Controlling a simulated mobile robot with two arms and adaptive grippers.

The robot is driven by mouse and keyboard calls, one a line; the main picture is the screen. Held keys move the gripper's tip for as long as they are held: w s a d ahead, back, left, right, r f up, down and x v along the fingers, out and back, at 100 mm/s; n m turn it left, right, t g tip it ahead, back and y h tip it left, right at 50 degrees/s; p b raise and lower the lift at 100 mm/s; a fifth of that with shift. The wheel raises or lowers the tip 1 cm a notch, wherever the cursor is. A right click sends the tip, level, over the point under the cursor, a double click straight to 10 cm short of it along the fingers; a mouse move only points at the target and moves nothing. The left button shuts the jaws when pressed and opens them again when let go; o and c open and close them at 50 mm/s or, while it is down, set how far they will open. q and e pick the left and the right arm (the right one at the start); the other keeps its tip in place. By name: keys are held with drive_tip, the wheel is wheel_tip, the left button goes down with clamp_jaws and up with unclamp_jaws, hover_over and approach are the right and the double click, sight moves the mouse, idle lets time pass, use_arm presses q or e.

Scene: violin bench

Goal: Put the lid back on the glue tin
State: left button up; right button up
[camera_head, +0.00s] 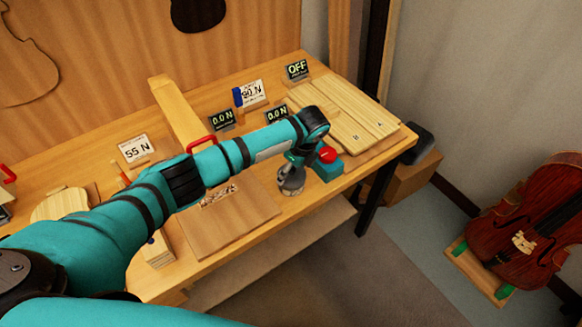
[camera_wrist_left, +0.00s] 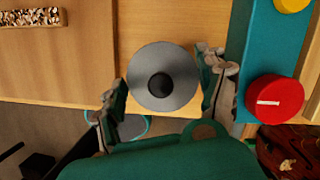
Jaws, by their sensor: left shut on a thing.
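The lid (camera_wrist_left: 142,80) is a round grey disc with a dark round knob in its middle, seen from above in the left wrist view. My left gripper (camera_wrist_left: 164,76) has a finger on each side of it and is shut on it. In the head view, my left gripper (camera_head: 290,176) is low over the front edge of the bench, right of a flat wooden board. A small pale grey round thing shows just under its fingers; I cannot tell there whether it is lid or tin. The glue tin is not clearly seen. My right gripper is out of view.
A teal box (camera_head: 328,171) with a red button (camera_head: 328,155) stands close to the right of my left gripper. A flat wooden board (camera_head: 222,226) lies to the left. Small displays and pale wooden plates (camera_head: 345,117) are behind. A violin (camera_head: 532,232) stands off the bench, right.

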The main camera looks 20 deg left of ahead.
use_arm(q)
drive_tip(key=o, duration=1)
wheel_tip(320, 180, up, 7)
drive_tip(key=p, duration=0.7)
idle(0.4)
clamp_jaws()
idle(0.6)
